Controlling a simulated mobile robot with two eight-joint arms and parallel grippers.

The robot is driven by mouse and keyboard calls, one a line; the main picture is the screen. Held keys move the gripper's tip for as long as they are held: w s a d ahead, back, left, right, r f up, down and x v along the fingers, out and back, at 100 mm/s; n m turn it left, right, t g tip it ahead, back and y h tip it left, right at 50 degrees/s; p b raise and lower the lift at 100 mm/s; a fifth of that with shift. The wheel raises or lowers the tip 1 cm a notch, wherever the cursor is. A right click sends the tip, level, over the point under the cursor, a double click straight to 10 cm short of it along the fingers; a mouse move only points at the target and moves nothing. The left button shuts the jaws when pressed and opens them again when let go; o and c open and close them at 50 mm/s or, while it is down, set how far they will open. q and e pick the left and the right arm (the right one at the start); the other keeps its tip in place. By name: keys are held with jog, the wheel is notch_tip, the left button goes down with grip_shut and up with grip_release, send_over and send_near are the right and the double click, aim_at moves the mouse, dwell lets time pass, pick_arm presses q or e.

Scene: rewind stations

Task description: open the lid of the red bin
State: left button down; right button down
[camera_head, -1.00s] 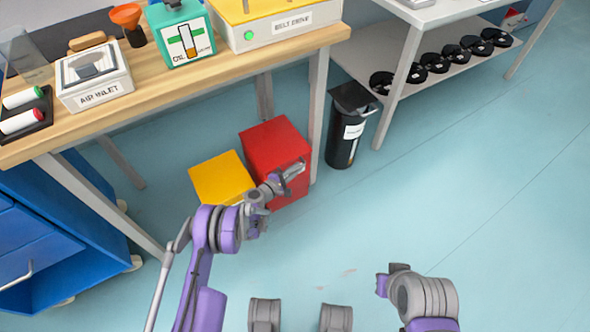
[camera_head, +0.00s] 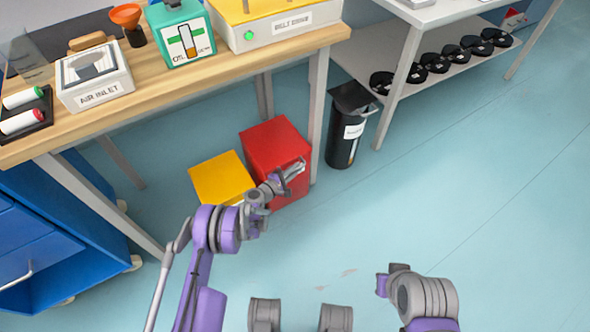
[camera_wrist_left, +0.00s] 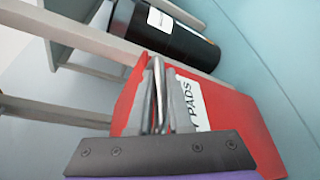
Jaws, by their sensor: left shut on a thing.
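The red bin (camera_head: 272,146) stands on the floor under the front edge of the wooden bench, and its lid looks closed. My left gripper (camera_head: 296,169) is at the bin's upper front edge, shut on the lid there. In the left wrist view the fingers (camera_wrist_left: 156,70) are close together against the red bin (camera_wrist_left: 232,110), beside its white label ending in "PADS". The fingers hide the exact spot of the grip. My right arm shows at the lower right of the head view, but its fingers are not visible.
A yellow bin (camera_head: 220,178) stands just left of the red one. A bench leg (camera_head: 318,115) and a black bin (camera_head: 346,135) are to the right. A blue cabinet (camera_head: 50,235) is at the left. The floor at right is open.

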pick_arm(q)
jog(key=shift+r, duration=0.1)
jog(key=w+a+r+n+g+p, duration=0.1)
jog(key=w+r+n, duration=0.1)
jog(key=r, duration=0.6)
jog(key=w+a+r+n+g+h+p, duration=0.1)
jog(key=w+a+r+n+g+p, duration=0.1)
jog(key=r, duration=0.6)
jog(key=shift+w+r+n, duration=0.15)
jog(key=shift+r+n, duration=0.15)
jog(key=shift+n, duration=0.2)
jog(key=shift+a, duration=0.1)
jog(key=c, duration=0.8)
grip_release()
jog(key=shift+c, duration=0.2)
